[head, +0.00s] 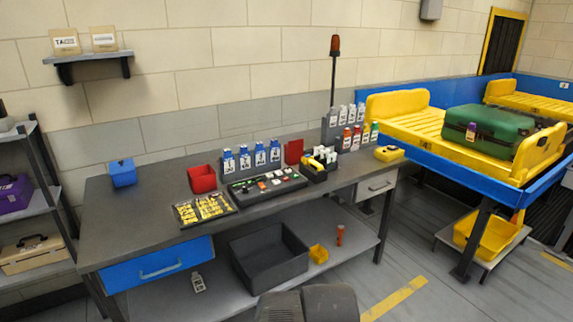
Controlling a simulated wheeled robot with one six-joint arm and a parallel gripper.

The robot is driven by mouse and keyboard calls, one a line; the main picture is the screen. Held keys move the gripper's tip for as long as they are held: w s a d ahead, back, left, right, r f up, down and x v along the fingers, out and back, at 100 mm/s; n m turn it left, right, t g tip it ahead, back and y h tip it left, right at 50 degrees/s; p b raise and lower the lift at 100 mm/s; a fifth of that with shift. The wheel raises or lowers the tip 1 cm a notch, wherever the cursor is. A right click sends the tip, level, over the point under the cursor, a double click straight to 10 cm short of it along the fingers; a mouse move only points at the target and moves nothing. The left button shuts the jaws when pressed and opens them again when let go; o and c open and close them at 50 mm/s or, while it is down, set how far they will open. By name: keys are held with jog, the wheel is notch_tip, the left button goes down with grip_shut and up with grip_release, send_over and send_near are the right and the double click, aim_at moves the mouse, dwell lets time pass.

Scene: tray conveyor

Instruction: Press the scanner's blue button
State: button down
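I cannot make out a blue button on any scanner in the head view. A small yellow device (389,153) lies at the right end of the workbench (135,208), and I cannot tell if it is the scanner. A yellow and black item (321,160) lies in a dark bin further left on the bench, also too small to identify. My gripper is not in view; only a dark grey part of my own body shows at the bottom edge.
Blue bottles, red bins (202,179) and parts trays (205,210) crowd the bench. A dark crate (270,257) stands on its lower shelf. At right, a blue-framed conveyor (440,158) carries a yellow tray (398,108) with a green suitcase (490,131).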

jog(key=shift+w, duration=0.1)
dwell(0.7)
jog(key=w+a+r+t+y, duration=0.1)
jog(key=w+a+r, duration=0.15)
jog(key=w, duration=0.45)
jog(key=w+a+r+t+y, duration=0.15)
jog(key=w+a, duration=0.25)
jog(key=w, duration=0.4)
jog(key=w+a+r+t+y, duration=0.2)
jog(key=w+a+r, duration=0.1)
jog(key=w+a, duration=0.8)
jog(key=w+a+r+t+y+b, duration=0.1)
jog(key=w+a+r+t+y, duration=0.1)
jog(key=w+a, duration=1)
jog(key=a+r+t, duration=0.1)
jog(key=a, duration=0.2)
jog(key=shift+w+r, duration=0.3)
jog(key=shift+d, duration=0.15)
